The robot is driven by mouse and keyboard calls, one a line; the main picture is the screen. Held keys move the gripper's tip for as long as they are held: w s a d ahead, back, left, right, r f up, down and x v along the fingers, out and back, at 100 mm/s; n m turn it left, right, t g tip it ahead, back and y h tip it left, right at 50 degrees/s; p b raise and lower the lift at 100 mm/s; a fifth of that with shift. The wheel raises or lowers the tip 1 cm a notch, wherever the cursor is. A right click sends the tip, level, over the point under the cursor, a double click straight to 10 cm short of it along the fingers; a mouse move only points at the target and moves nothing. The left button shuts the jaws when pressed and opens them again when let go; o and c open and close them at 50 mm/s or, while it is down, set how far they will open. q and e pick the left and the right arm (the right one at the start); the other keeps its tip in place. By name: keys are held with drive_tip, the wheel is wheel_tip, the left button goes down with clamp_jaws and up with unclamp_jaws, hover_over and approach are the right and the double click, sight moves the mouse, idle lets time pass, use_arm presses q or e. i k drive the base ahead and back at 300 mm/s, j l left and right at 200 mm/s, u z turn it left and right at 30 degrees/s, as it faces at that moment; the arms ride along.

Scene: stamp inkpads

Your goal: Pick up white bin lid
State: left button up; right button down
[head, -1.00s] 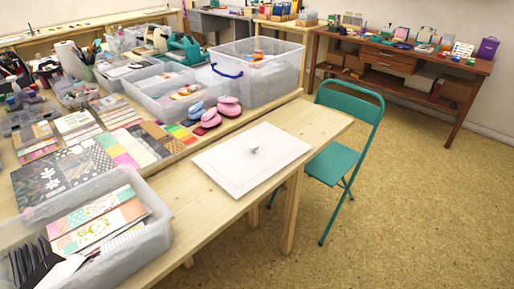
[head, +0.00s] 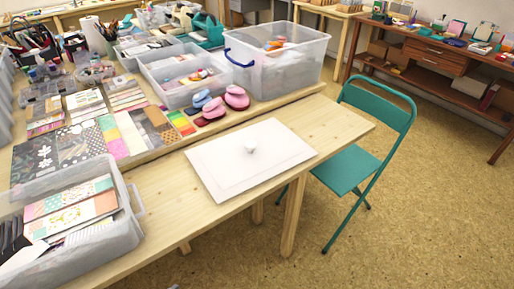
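The white bin lid (head: 228,171) lies flat on the light wooden table in the head view, near the table's front edge. Neither of my grippers shows in the head view.
The wooden table (head: 335,122) has bare surface around the lid. A clear bin of papers (head: 120,233) stands at left. A large clear bin with a blue handle (head: 285,68) and pink and blue inkpads (head: 237,97) are behind. A teal folding chair (head: 350,168) stands at right.

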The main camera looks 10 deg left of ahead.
sight(231, 165)
drive_tip(key=i+l+u, duration=0.1)
drive_tip(key=l, duration=0.25)
drive_tip(key=i+l+u, duration=0.1)
drive_tip(key=l, duration=0.25)
drive_tip(key=i+l, duration=0.25)
drive_tip(key=l, duration=0.15)
drive_tip(key=i+l+u, duration=0.15)
drive_tip(key=l, duration=0.2)
